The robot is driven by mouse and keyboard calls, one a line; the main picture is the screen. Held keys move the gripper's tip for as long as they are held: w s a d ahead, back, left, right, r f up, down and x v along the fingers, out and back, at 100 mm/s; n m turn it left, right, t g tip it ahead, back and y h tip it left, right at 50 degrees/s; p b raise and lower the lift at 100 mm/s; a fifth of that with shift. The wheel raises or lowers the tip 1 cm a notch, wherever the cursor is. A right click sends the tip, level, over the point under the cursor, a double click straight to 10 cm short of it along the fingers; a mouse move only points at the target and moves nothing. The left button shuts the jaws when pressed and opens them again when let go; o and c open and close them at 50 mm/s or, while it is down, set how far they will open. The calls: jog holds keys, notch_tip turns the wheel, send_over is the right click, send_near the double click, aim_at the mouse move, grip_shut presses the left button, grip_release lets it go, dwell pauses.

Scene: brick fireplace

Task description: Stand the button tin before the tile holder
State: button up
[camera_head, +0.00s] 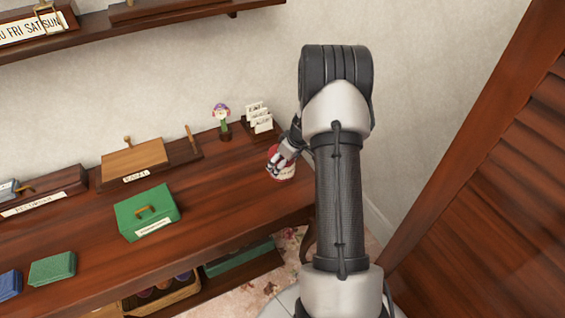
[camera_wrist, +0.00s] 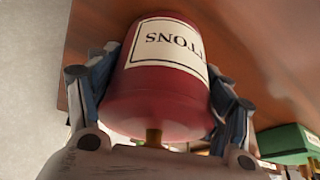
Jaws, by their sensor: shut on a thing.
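The button tin (camera_wrist: 158,95) is a red round tin with a cream label reading "BUTTONS", shown upside down in the wrist view. My gripper (camera_wrist: 160,100) is shut on it, one finger on each side. In the head view the tin (camera_head: 287,174) is partly hidden by my gripper (camera_head: 280,160) near the right end of the wooden table. I cannot tell whether its base touches the tabletop. The tile holder (camera_head: 268,132), a dark wooden stand with rows of white tiles, stands just behind and left of the tin, by the wall.
A small figure with a purple top (camera_head: 222,118) stands left of the tile holder. A green box (camera_head: 148,211) and a wooden lidded box (camera_head: 134,160) are further left on the table (camera_head: 225,190). The tabletop between the green box and the tin is clear.

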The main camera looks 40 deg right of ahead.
jog(key=shift+f+b, duration=0.15)
jog(key=shift+b, duration=0.15)
jog(key=o, duration=1.3)
jog(key=shift+c, duration=0.2)
